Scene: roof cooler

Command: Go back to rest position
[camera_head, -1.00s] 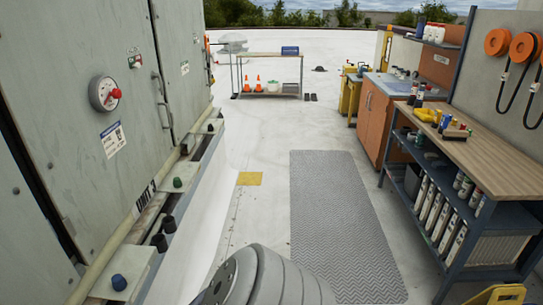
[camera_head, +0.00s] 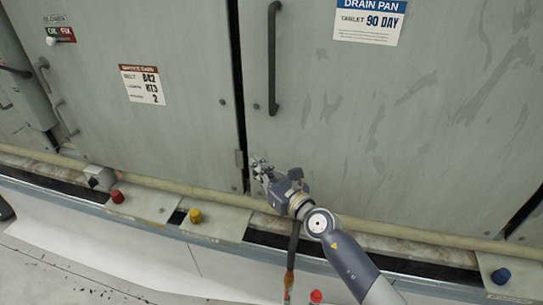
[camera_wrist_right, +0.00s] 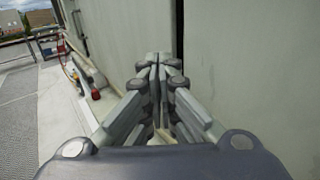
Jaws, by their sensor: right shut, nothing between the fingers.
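My right gripper (camera_head: 260,164) is in front of the grey cabinet doors (camera_head: 390,110), near the lower end of the dark gap between two doors. Its fingers are closed together with nothing between them. In the right wrist view the fingers (camera_wrist_right: 159,65) meet at their tips beside a grey panel. Whether the fingertips touch the cabinet, I cannot tell. My left gripper is in neither view now.
A dark vertical handle (camera_head: 273,58) is above my right gripper. A ledge with a red knob (camera_head: 117,196), a yellow knob (camera_head: 195,216) and a blue knob (camera_head: 501,276) runs below the doors. Open floor (camera_wrist_right: 25,110) shows at left.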

